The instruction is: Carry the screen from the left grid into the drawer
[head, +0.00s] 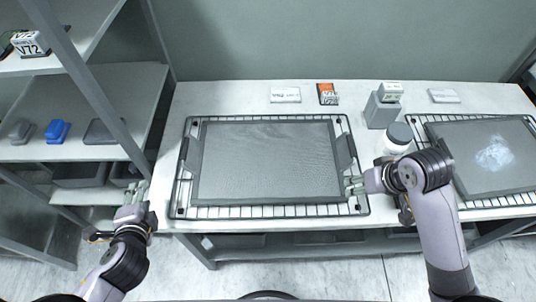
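The screen (265,160) is a flat grey mesh panel in a dark frame. It lies on the left grid (250,211), a black-rimmed wire rack on the white table. Dark upright strips stand at the screen's left and right sides. My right gripper (350,185) is at the screen's right edge near the lower end of the right strip; its fingers look apart, and contact is unclear. My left gripper (138,188) is open and empty, left of the table's front left corner. I cannot make out an open drawer.
A second screen (490,155) with a whitish patch lies on the right grid (500,201). A white jar (398,139) and grey block (381,112) stand between the grids. Shelves at left hold dark bins (80,175) and a blue item (57,131). Small labelled boxes line the back.

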